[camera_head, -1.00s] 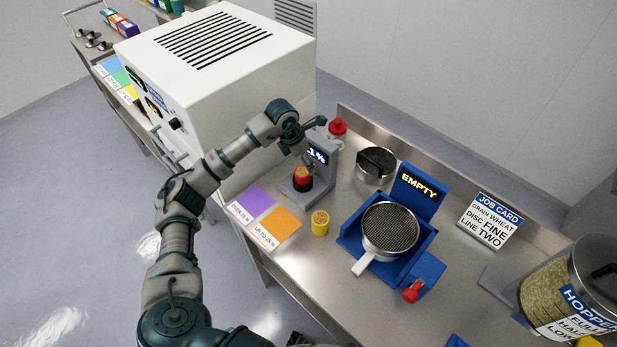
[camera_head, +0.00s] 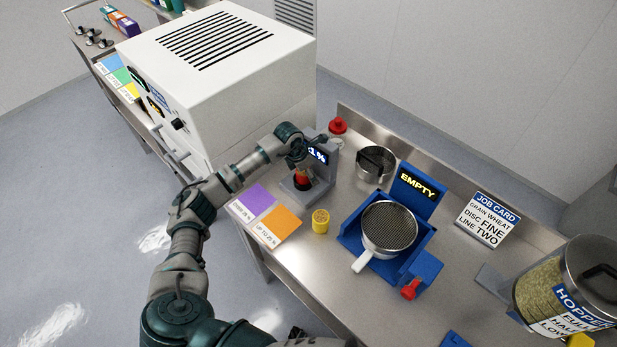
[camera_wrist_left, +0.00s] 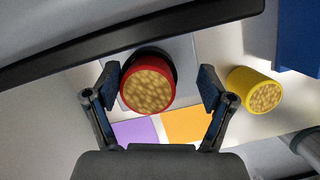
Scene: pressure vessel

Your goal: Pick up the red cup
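The red cup (camera_head: 302,182), filled with grain, stands on the grey stand with the "1%" display (camera_head: 318,154). In the left wrist view the red cup (camera_wrist_left: 134,94) shows from above, with its grain-filled top facing the camera. My left gripper (camera_head: 300,166) is over the cup, pointing down. In the left wrist view its fingers (camera_wrist_left: 160,80) are open, one on each side of the cup. The left finger is close to the cup and a wider gap shows on the right. The gripper partly hides the cup in the head view. My right gripper is not in view.
A yellow cup of grain (camera_head: 320,222) stands beside purple (camera_head: 254,201) and orange (camera_head: 279,223) cards. A blue stand (camera_head: 414,262) holds a sieve pan (camera_head: 389,227). A red-capped item (camera_head: 337,126) is behind the display. The large white machine (camera_head: 215,80) rises at left.

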